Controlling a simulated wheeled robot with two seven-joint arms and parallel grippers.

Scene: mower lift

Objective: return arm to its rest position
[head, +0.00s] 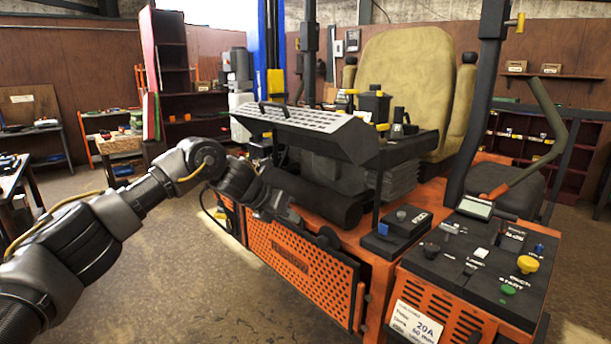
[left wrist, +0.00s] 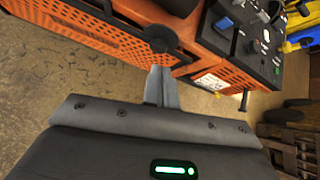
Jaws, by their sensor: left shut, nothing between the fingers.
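My left arm (head: 85,240) reaches in from the left in the head view, bent at the elbow. Its gripper (head: 296,217) is in front of the orange mower's perforated side panel (head: 290,265). In the left wrist view, the gripper (left wrist: 161,75) is shut and empty, its fingers together. A round black knob (left wrist: 160,38) appears just beyond the fingertips; the same knob (head: 327,238) is close to the gripper in the head view. I cannot tell whether they touch. My right gripper is not in view.
The control panel (head: 480,255) with coloured buttons is at the right. A tilted grey perforated plate (head: 305,120) is above the gripper, with a tan seat (head: 410,75) behind. Open brown floor (head: 170,285) is clear left of the machine. Shelves stand along the back wall.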

